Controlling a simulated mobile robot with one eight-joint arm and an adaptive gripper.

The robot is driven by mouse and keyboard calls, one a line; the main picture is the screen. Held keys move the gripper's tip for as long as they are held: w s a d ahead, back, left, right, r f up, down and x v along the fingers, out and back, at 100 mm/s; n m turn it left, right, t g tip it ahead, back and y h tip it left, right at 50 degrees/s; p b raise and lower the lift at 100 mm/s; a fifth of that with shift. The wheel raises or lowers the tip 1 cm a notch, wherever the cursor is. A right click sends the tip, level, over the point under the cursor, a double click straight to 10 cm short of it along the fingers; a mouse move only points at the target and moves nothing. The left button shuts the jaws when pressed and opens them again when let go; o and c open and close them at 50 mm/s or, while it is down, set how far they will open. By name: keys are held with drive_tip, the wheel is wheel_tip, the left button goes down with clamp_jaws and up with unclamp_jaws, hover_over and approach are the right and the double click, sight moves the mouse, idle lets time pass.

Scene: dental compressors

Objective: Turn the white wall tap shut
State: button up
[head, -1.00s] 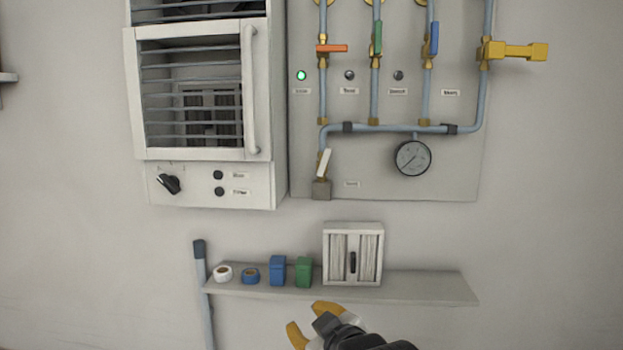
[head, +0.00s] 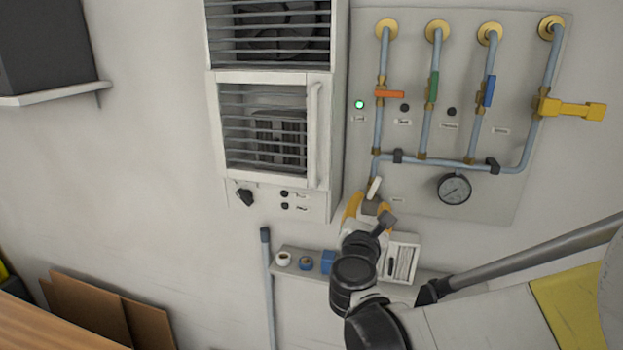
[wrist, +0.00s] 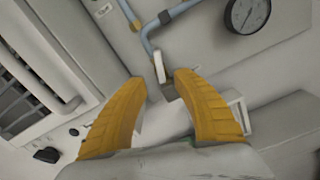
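The white wall tap (head: 374,188) is a small white lever at the lower left end of the pipework on the wall panel. It stands tilted, its top leaning slightly right in the head view. In the wrist view the white lever (wrist: 159,67) shows just beyond and between the fingertips. My gripper (head: 366,208) has yellow fingers and is just below the lever in the head view. In the wrist view my gripper (wrist: 156,82) has its fingers spread apart with nothing between them. Whether a finger touches the lever cannot be told. The tap's base is partly hidden by the fingers.
Orange (head: 390,94), green (head: 433,87) and blue (head: 490,91) levers and a yellow handle (head: 573,109) sit higher on the panel. A gauge (head: 454,188) is to the right. A louvred cabinet (head: 268,130) stands left. A shelf (head: 290,272) with small items lies below.

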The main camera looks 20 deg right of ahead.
sight(374, 190)
drive_tip(key=p+x, duration=0.1)
drive_tip(key=x, duration=0.7)
drive_tip(key=shift+w+d, duration=0.1)
drive_tip(key=shift+w, duration=0.1)
drive_tip(key=shift+s, duration=0.1)
clamp_jaws()
